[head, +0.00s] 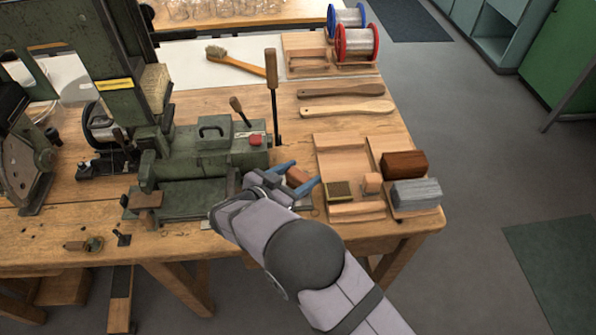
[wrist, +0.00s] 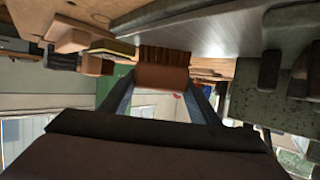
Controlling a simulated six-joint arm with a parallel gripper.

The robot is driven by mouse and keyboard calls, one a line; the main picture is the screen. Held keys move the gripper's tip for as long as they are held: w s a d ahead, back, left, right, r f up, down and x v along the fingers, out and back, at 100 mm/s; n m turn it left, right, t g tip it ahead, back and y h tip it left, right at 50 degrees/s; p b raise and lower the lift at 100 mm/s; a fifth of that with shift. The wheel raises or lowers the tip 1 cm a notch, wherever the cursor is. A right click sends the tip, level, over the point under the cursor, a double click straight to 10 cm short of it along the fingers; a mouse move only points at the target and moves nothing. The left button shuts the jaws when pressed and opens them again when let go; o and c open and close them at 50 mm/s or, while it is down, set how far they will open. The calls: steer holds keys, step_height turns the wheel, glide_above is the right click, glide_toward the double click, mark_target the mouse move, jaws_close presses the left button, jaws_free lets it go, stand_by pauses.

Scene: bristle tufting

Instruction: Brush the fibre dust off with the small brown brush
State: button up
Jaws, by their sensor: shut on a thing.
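My gripper (head: 306,173) is at the right end of the green machine, above the front part of the workbench. Its two blue fingers are shut on the small brown brush (head: 297,178). In the wrist view the brush (wrist: 162,78) shows as a brown block between the fingertips, with dark bristles (wrist: 166,55) pointing away from my gripper. The bristles lie close to a smooth grey metal plate (wrist: 205,30); I cannot tell whether they touch it. I cannot make out fibre dust in either view.
The green machine (head: 205,150) stands left of my gripper, with an upright wooden-handled lever (head: 272,90). A wooden tray (head: 340,140) lies right, near a dark brown block (head: 404,163) and a grey block (head: 416,193). A long-handled brush (head: 235,60) and wire spools (head: 357,42) are behind.

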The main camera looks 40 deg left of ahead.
steer(key=s+a, duration=0.4)
steer(key=shift+s+a+f+b, duration=0.15)
steer(key=shift+s+a+b, duration=0.15)
steer(key=shift+b, duration=0.1)
step_height(320, 180, up, 2)
steer(key=shift+s+a+r+p, duration=0.1)
steer(key=shift+a+r+p, duration=0.1)
steer(key=shift+p, duration=0.5)
step_height(320, 180, up, 6)
steer(key=p, duration=0.4)
steer(key=shift+d+p, duration=0.15)
steer(key=shift+p, duration=0.25)
steer(key=w+d+f+m+g+h+p, duration=0.1)
steer(key=w+d+m+h, duration=0.2)
steer(key=w+d, duration=0.8)
steer(key=w+d+m+g+h+p, duration=0.1)
steer(key=w+d+m+h+p, duration=0.15)
steer(key=d, duration=1.65)
steer(key=s+d+f+m+g+h+b, duration=0.1)
steer(key=s+d+f+m+h, duration=0.1)
steer(key=d, duration=1)
steer(key=s+d+f+m+g+h+b, duration=0.2)
steer(key=d+f+m+h, duration=0.1)
steer(key=d, duration=0.9)
steer(key=shift+s+f+b, duration=0.3)
steer(key=shift+f, duration=0.45)
